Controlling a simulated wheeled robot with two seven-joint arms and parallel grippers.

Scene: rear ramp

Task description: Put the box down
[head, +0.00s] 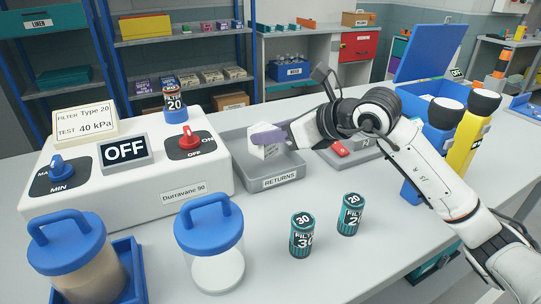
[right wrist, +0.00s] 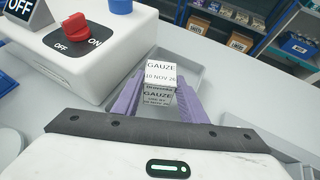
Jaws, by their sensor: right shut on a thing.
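A small white box (head: 264,151) is at the grey RETURNS tray (head: 279,182) in the head view. My left gripper is not in view.
A white test unit (head: 185,195) with knobs and an OFF display stands left of the tray. Two teal filter canisters (head: 302,235) (head: 349,214) and a blue-lidded jar (head: 212,245) stand in front. Bare counter lies between.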

